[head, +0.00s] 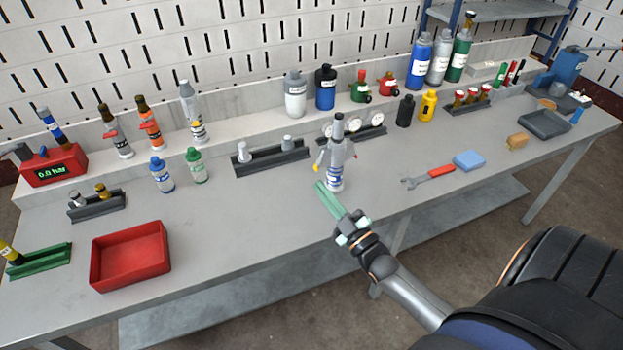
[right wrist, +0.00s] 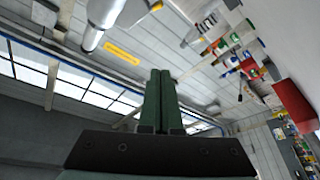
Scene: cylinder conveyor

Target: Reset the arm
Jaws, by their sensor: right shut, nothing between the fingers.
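My right gripper (head: 328,197) reaches in from the lower right in the head view, over the front edge of the grey workbench (head: 240,215). Its green fingers are shut together with nothing between them, and they also show shut in the right wrist view (right wrist: 160,98). A grey-white cylinder (head: 336,172) with a dark top stands upright on the bench just behind the fingertips; I cannot tell whether they touch. My left gripper is not in view.
A red tray (head: 131,256) and a green rack (head: 38,261) sit at the left. A wrench (head: 412,183), a red-handled tool (head: 441,171) and a blue block (head: 468,160) lie right of the gripper. Bottles and cylinders line the back ledge. Bare bench lies between tray and gripper.

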